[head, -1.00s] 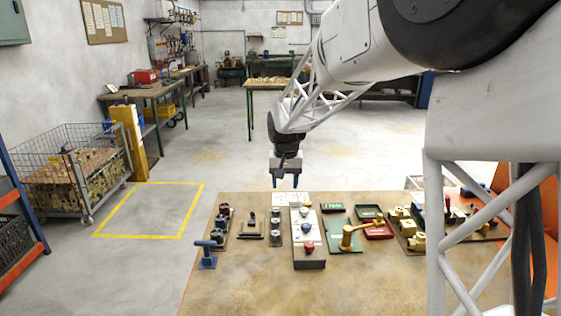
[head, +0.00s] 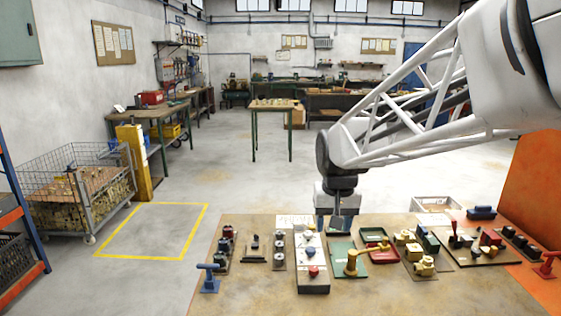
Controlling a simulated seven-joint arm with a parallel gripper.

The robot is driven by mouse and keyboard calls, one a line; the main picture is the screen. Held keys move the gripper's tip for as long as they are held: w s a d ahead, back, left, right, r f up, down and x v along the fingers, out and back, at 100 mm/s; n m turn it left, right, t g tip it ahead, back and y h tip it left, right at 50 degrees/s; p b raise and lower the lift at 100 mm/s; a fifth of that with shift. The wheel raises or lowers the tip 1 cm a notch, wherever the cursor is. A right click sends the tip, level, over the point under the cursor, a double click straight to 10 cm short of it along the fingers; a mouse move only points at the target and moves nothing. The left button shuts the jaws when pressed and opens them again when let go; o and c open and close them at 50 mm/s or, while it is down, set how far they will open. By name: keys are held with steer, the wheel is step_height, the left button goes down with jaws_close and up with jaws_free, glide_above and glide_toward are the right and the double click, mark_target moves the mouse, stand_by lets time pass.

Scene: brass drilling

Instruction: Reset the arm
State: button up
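My gripper (head: 333,226) hangs pointing down over the back part of the workbench, in the head view. It is behind the grey block with knobs (head: 312,280) and the green plate (head: 346,262). Its fingers are small and partly lost against the bench, so I cannot tell how far apart they are. I see nothing clearly held in it.
The workbench (head: 240,295) carries a blue handle (head: 209,279), a yellow lever (head: 352,262), a red tray (head: 381,253) and yellow valve blocks (head: 424,265). A grey crate (head: 436,204) stands behind it. The bench front is clear. A wire cage (head: 75,195) stands left.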

steer(key=s+d+f, duration=0.2)
steer(key=s+d, duration=0.1)
steer(key=s, duration=0.9)
steer(key=s+d+f+t, duration=0.1)
steer(key=s+d+f, duration=0.1)
steer(key=s, duration=1.1)
steer(key=shift+s+d, duration=0.3)
steer(key=shift+d, duration=0.45)
